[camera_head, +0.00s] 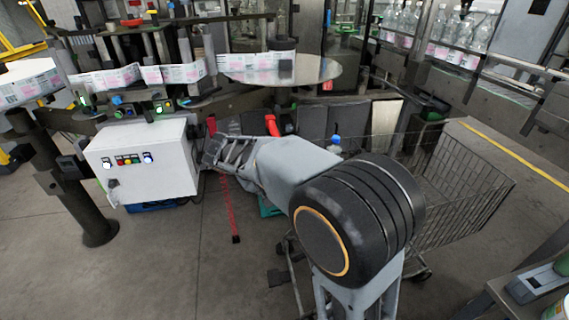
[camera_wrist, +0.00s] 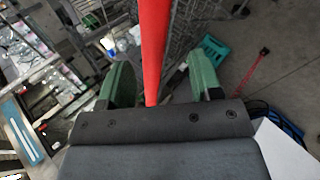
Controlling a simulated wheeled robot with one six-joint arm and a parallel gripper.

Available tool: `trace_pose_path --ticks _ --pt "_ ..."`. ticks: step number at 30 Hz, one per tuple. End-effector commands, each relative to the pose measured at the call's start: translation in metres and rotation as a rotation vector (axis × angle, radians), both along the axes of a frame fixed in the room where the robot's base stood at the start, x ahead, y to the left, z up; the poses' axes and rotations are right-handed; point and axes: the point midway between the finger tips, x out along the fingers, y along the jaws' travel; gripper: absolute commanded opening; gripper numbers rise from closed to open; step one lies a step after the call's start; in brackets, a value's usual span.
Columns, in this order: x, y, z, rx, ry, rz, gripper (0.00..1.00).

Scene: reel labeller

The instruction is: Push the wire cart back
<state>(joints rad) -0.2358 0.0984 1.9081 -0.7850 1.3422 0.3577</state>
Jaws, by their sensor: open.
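The wire cart (camera_head: 465,195) stands on the floor right of and behind my arm in the head view. Its wire basket is visible, but my arm hides much of its near side and frame. Its red handle (camera_head: 271,125) shows just above my arm. In the wrist view the red handle (camera_wrist: 155,45) runs between the two green fingers of my gripper (camera_wrist: 160,80). The fingers are open, one on each side of the bar, with visible gaps. I cannot tell whether the handle touches the palm. Cart wire mesh (camera_wrist: 184,32) shows beyond it.
A white control box (camera_head: 145,160) and a dark post (camera_head: 80,195) stand at the left. The labelling machine with a round steel plate (camera_head: 280,68) is behind. Bottles (camera_head: 440,35) line a conveyor at upper right. Open floor (camera_head: 180,270) lies in front.

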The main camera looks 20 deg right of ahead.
Motion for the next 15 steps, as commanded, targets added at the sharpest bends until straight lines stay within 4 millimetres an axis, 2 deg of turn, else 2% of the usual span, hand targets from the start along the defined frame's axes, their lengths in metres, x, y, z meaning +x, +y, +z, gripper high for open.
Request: trace_pose_path --ticks 1,6,9,15 --pt "0.022 0.006 -0.012 -0.095 -0.003 0.007 0.59" --pt "0.077 0.023 -0.016 -0.37 -0.076 0.017 0.59" --pt "0.098 0.035 -0.018 -0.479 -0.127 0.023 0.59" --pt "0.118 0.044 -0.021 -0.587 -0.188 0.028 0.59"
